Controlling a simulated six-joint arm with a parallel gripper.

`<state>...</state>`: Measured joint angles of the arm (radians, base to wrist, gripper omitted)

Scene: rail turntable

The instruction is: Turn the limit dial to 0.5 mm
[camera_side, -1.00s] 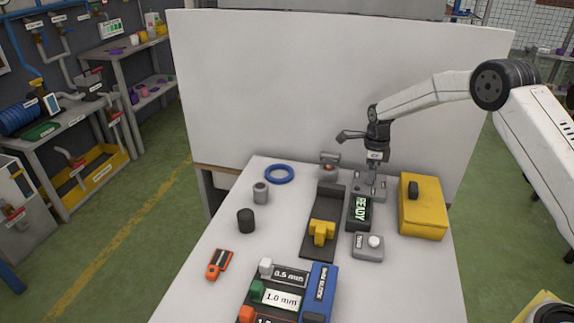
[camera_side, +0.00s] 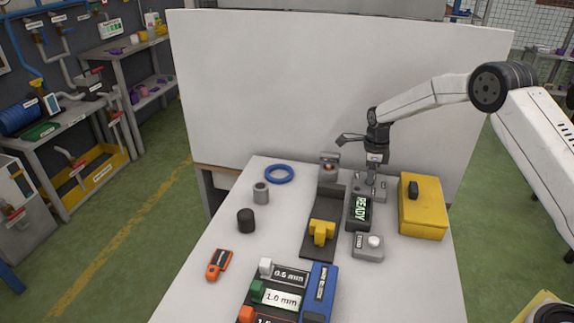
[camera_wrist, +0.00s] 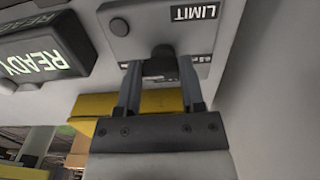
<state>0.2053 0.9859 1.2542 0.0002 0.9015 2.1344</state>
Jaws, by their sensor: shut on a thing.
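The limit dial is a dark round knob (camera_wrist: 161,62) on a grey panel (camera_wrist: 130,40) marked LIMIT in the wrist view. A partly covered 0.5 marking (camera_wrist: 201,59) shows beside the knob. My gripper (camera_wrist: 161,72) points at the panel, with its two fingers on either side of the knob, shut on it. In the side view, my gripper (camera_side: 371,177) comes down on the grey dial box (camera_side: 381,190) at the back of the table. The knob and its pointer are hidden there.
A display reading READY (camera_side: 360,211) stands just in front of the dial box. A yellow case (camera_side: 422,207) is close on the right. A black rail with a yellow block (camera_side: 321,232) lies to the left. A grey box with a white button (camera_side: 368,247) is in front.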

